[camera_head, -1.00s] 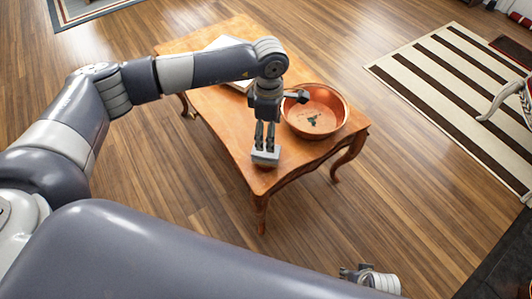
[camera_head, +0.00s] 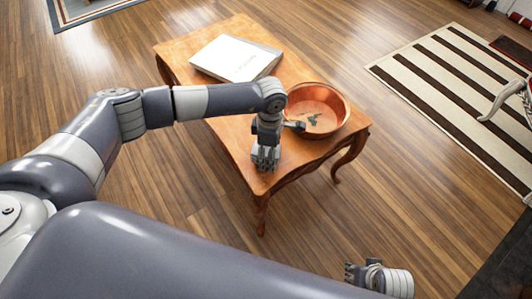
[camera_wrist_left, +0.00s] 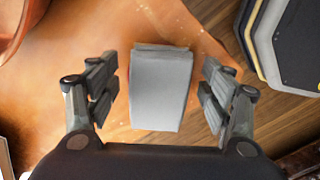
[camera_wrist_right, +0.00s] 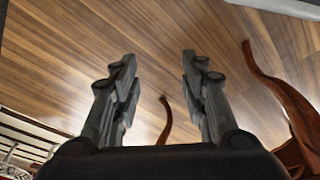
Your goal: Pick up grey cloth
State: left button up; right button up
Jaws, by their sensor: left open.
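The grey cloth (camera_wrist_left: 160,90) is a folded, block-like pale grey piece on the wooden table (camera_head: 215,115), near its front corner. In the left wrist view it lies between the two fingers of my left gripper (camera_wrist_left: 160,80), with a gap on each side. The left gripper is open. In the head view my left gripper (camera_head: 265,160) is down at the tabletop and mostly hides the cloth. My right gripper (camera_head: 350,275) is at the bottom right, off the table; in the right wrist view (camera_wrist_right: 158,65) its fingers are apart and empty.
A copper bowl (camera_head: 335,92) with small dark leaf-like bits stands close right of the left gripper. A white book (camera_head: 235,58) lies at the back of the table. A striped rug (camera_head: 440,75) lies on the floor at right.

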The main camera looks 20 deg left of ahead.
pick_arm(q)
jog(key=c, duration=1.2)
jog(key=shift+r, duration=0.55)
notch_tip(320, 180, up, 3)
jog(key=shift+f+p, duration=0.1)
jog(key=shift+p, duration=0.2)
jog(key=s+d, duration=0.1)
jog(key=s, duration=0.4)
jog(key=s+d, duration=0.1)
jog(key=s, duration=0.4)
jog(key=s+d+r+p, duration=0.1)
jog(key=s+d, duration=0.1)
jog(key=s, duration=0.3)
jog(key=shift+s, duration=0.25)
pick_arm(e)
jog(key=f, duration=0.2)
jog(key=s+f, duration=0.1)
jog(key=f, duration=0.2)
jog(key=shift+s, duration=0.15)
